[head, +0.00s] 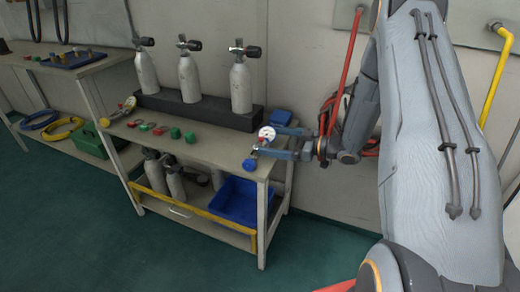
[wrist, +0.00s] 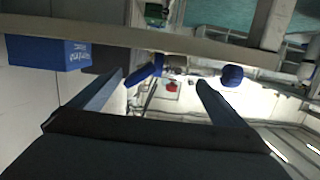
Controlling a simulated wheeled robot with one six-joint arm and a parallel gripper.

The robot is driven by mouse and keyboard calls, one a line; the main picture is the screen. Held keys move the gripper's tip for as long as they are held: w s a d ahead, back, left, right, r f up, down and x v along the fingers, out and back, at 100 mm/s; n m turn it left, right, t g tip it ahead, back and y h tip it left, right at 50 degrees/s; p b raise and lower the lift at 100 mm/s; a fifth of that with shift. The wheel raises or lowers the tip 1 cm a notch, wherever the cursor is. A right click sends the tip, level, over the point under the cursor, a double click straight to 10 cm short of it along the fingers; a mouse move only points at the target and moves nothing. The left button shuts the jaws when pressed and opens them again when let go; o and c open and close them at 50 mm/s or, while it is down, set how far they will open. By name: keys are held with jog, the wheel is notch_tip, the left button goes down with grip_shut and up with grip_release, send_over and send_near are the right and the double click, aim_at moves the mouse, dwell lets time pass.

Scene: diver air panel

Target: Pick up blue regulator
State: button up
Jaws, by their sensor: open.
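The blue regulator, with a white round gauge (head: 267,134) and a blue knob (head: 249,164), is at the right end of the workbench top. In the wrist view its blue knob (wrist: 232,75) shows just beyond the right fingertip, and a blue part beside the left fingertip. My gripper (head: 268,143) is open at the regulator, its fingers reaching in from the right. In the wrist view the gripper (wrist: 160,84) has its fingers wide apart, with a small red part between them farther off. I cannot tell whether the fingers touch the regulator.
A blue box (head: 280,117) stands close behind my gripper; it also shows in the wrist view (wrist: 62,53). Three grey cylinders (head: 189,76) stand in a black rack. Red and green fittings (head: 175,132) and a yellow-ended regulator (head: 128,104) lie left. A blue bin (head: 237,203) is below.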

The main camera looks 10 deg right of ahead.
jog(key=shift+w+a+f, duration=0.1)
jog(key=shift+w+a, duration=0.25)
jog(key=shift+a, duration=0.15)
jog(key=shift+c, duration=0.5)
jog(key=c, duration=1.3)
jog(key=shift+r+p, duration=0.4)
jog(key=shift+r, duration=4.65)
jog(key=shift+c, duration=0.2)
